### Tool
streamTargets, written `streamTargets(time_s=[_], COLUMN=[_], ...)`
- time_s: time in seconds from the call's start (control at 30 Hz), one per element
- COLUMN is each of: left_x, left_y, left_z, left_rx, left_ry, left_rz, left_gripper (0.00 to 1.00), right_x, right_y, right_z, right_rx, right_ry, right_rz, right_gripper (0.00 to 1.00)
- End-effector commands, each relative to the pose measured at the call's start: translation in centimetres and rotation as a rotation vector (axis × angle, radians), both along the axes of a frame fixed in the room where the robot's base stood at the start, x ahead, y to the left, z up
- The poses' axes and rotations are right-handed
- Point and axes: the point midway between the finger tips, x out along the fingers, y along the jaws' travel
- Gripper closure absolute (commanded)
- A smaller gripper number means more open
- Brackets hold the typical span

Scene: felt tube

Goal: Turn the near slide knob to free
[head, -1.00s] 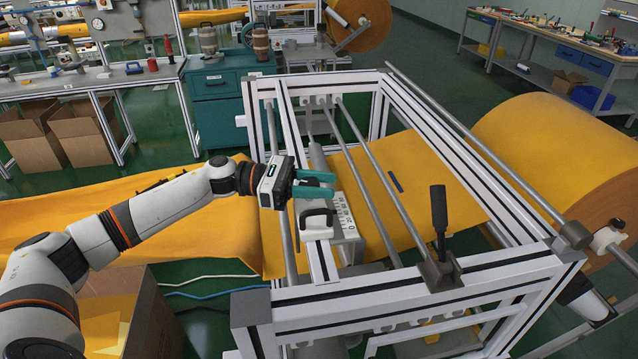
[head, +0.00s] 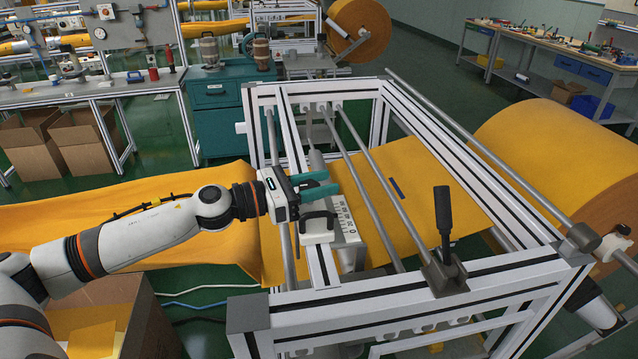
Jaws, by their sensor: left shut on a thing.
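My left gripper (head: 331,184), with teal fingers, reaches in from the left over the slide inside the white frame. Its fingers are closed at the slide's far side, just beyond the black handle (head: 318,216). The near slide knob is hidden between or behind the fingers, so its setting cannot be read. The white slide block (head: 317,236) sits under the handle, beside a grey scale plate with dark marks (head: 346,224). My right gripper is not in view.
The frame (head: 400,296) surrounds the slide, with steel rods (head: 385,185) running along it. A black upright lever (head: 442,212) stands at the near right. Orange felt (head: 420,185) runs through the frame from a large roll (head: 550,150). A cardboard box (head: 150,325) stands at the lower left.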

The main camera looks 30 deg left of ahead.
Motion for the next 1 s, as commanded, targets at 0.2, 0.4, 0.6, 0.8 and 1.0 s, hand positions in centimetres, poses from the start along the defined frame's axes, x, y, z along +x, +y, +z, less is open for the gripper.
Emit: streamTargets(time_s=[0.2,0.4,0.6,0.8,1.0], left_x=[0.04,0.07,0.07,0.07,0.06], left_y=[0.06,0.08,0.08,0.07,0.08], left_z=[0.09,0.04,0.04,0.03,-0.01], left_rx=[0.0,-0.001,-0.001,0.0,0.0], left_ry=[0.0,0.001,0.001,0.0,0.0], left_rz=[0.043,0.05,0.049,0.048,0.048], left_gripper=[0.87,0.87,0.87,0.42,0.42], right_x=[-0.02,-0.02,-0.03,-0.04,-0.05], right_y=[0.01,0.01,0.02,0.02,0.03], right_z=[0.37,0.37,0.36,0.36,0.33], right_rx=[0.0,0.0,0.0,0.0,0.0], right_ry=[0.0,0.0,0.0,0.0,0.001], right_rz=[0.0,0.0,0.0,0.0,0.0], right_gripper=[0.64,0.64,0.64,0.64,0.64])
